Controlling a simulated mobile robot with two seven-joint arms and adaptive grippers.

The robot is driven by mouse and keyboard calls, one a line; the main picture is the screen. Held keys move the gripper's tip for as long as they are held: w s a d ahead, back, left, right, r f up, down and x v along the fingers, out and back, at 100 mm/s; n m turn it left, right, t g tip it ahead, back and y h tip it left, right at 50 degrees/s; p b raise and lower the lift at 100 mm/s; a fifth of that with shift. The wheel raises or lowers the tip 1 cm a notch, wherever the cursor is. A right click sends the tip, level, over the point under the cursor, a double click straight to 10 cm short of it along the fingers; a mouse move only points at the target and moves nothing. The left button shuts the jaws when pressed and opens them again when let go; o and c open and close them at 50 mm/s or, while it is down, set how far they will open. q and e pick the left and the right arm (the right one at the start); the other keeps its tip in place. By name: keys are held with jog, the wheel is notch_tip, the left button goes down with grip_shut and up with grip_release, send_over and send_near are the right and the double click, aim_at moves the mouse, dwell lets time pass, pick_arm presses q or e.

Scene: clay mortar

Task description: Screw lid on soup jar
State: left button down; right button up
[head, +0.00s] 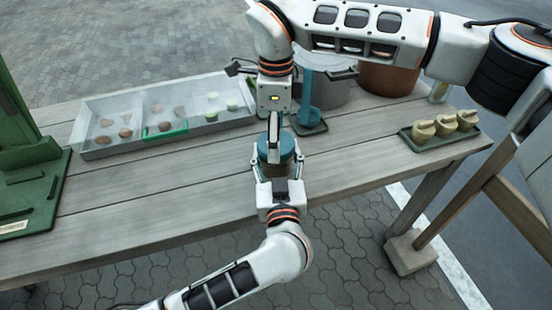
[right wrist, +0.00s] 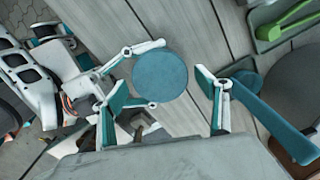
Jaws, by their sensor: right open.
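The soup jar (head: 272,172) stands upright near the front edge of the table, with only a little of its brown side showing. The round blue lid (head: 284,147) sits on top of it and shows as a flat disc in the right wrist view (right wrist: 160,75). My left gripper (head: 277,170) comes from the front, its fingers on both sides of the jar just below the lid. My right gripper (head: 273,140) points down from above the lid.
A long compartment tray (head: 100,152) with small lumps lies to the left on the wooden table (head: 180,190). A green tray (head: 412,139) is at right, a green machine (head: 35,155) at far left.

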jog(key=shift+f, duration=0.85)
jog(key=c, duration=1.2)
jog(key=shift+o, duration=0.2)
jog(key=m, duration=0.3)
jog(key=o, duration=1.2)
